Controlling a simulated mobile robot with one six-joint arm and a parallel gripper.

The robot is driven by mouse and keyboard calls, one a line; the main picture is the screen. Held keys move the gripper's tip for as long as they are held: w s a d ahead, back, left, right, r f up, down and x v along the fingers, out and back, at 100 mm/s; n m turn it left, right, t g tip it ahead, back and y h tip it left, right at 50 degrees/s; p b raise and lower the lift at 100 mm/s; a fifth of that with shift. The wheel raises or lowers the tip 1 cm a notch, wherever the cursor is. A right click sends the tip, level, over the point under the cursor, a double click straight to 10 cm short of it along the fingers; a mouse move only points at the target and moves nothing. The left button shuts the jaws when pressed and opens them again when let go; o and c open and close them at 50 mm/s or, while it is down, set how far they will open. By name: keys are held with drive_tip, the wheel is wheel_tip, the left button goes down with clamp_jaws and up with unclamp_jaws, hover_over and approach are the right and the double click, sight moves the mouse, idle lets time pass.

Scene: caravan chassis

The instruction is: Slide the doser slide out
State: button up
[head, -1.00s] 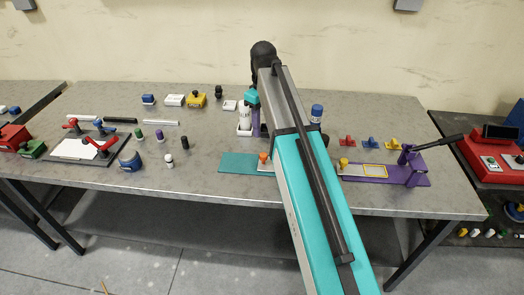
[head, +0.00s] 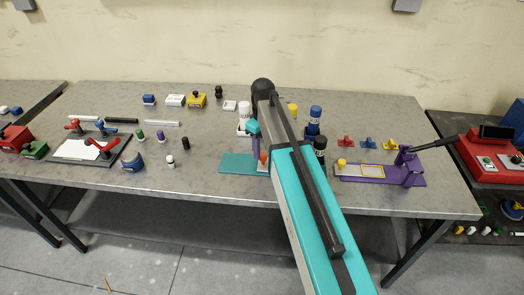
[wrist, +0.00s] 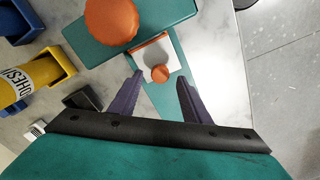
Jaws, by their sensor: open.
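The doser has a teal base plate (head: 237,164) on the bench, left of my arm. In the wrist view its teal body (wrist: 150,20) carries a large orange dome (wrist: 112,20). The doser slide (wrist: 143,60) is a small white plate with an orange edge, and a round orange knob (wrist: 160,73) stands on it. My gripper (wrist: 160,77) is open, its two purple fingers on either side of the knob with a gap at each side. I cannot tell how far above the slide the fingertips are. In the head view my arm hides much of the doser.
A yellow adhesive bottle (wrist: 15,85) in a holder and blue parts stand left in the wrist view. A blue-capped bottle (head: 315,118) and a purple press (head: 380,172) stand right of my arm. Bare bench and its edge lie right of the slide in the wrist view.

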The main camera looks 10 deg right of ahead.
drive_tip(key=shift+f, duration=1.05)
clamp_jaws()
